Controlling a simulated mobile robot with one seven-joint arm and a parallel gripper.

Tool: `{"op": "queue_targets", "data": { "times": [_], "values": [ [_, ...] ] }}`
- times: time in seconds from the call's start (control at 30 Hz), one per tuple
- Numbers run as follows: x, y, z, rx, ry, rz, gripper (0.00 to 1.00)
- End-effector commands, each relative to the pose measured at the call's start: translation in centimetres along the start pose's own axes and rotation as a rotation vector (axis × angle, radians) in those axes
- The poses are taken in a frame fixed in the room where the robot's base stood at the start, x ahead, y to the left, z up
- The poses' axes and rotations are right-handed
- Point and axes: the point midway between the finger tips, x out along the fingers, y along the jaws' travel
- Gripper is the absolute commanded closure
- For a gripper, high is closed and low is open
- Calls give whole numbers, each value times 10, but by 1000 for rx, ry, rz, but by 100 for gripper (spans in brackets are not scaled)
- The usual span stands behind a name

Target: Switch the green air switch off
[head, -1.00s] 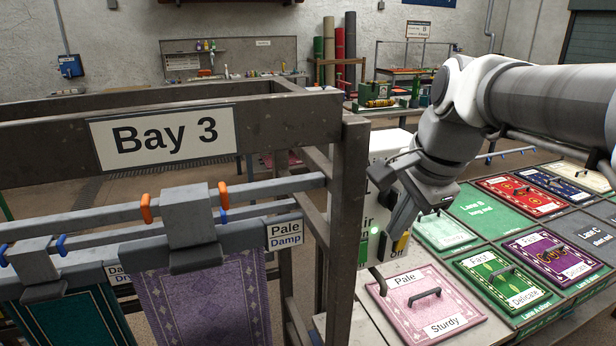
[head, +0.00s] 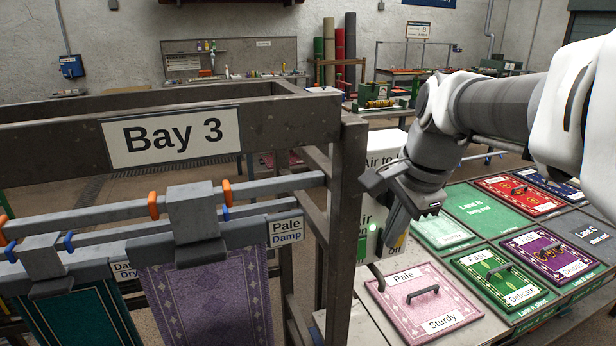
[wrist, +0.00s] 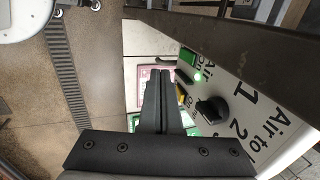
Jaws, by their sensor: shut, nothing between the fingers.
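A pale control box (head: 392,143) stands behind the Bay 3 frame's post. The wrist view shows its face with the green part by the "Air on" lettering (wrist: 187,57), a lit green lamp (wrist: 198,77), a yellow part by "Off" (wrist: 181,97) and a black knob (wrist: 212,108) by 1 and 2. The lamp also glows in the head view (head: 373,227). My gripper (wrist: 161,78) is shut and empty, fingers pointing down just in front of the switch area. In the head view it covers part of the box face. I cannot tell whether it touches the switch.
The Bay 3 frame (head: 346,200) stands close to the left of my gripper. A pink "Pale Sturdy" panel (head: 400,300) with a black handle lies below on the table. More coloured panels lie to the right. Rugs hang from the rail (head: 270,188) at left.

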Motion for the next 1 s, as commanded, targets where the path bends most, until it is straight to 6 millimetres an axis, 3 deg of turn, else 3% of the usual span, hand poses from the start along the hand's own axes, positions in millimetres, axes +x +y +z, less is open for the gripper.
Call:
{"op": "queue_targets", "data": {
  "times": [0.43, 0.7, 1.0],
  "values": [
    [93, 2, 0, 2, -4, 6, 100],
    [104, -28, 0, 0, -1, 0, 100],
    [109, -36, 0, -1, 0, 0, 100]
  ]
}}
